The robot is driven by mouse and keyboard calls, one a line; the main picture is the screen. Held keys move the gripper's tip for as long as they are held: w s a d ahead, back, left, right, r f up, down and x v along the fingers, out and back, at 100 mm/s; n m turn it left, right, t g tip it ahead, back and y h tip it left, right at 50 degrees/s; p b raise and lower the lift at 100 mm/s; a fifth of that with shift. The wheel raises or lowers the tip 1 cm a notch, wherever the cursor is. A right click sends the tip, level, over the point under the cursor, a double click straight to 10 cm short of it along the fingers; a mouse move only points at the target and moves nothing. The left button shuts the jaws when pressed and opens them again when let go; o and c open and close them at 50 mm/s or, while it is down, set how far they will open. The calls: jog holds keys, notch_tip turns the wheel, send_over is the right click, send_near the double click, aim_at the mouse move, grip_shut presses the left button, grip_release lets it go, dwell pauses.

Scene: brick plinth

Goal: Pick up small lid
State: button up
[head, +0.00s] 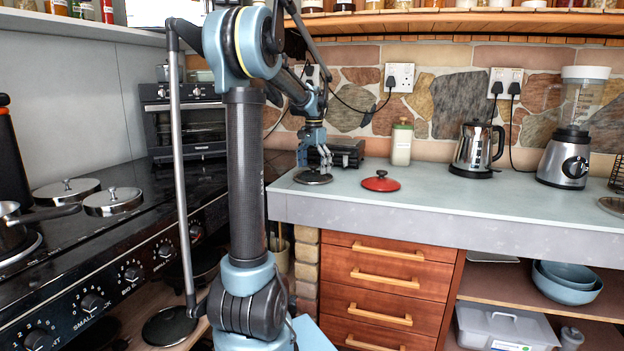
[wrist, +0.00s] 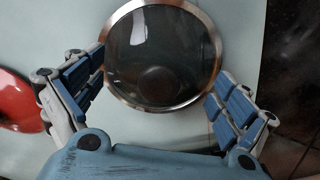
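A small round glass lid (head: 313,177) with a metal rim lies on the counter near its left end. In the wrist view the glass lid (wrist: 160,55) sits between and beyond my spread fingers. My gripper (head: 316,160) is just above it, pointing down. The wrist view shows my gripper (wrist: 158,92) open, with one finger on each side of the lid's near part. Whether a fingertip touches the rim I cannot tell. A red lid (head: 381,182) with a knob lies on the counter to the right; its edge shows in the wrist view (wrist: 18,100).
A black toaster (head: 347,153) and a pale canister (head: 401,145) stand behind the lids. A kettle (head: 477,150) and a blender (head: 568,150) are further right. The black stove (head: 115,225) with lidded pans adjoins on the left. The counter's front middle is clear.

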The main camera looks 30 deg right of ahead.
jog(key=c, duration=1.4)
jog(key=shift+o, duration=0.2)
jog(key=shift+r, duration=0.1)
jog(key=shift+r, duration=0.35)
jog(key=c, duration=0.5)
notch_tip(320, 180, up, 9)
jog(key=shift+r, duration=0.1)
grip_shut()
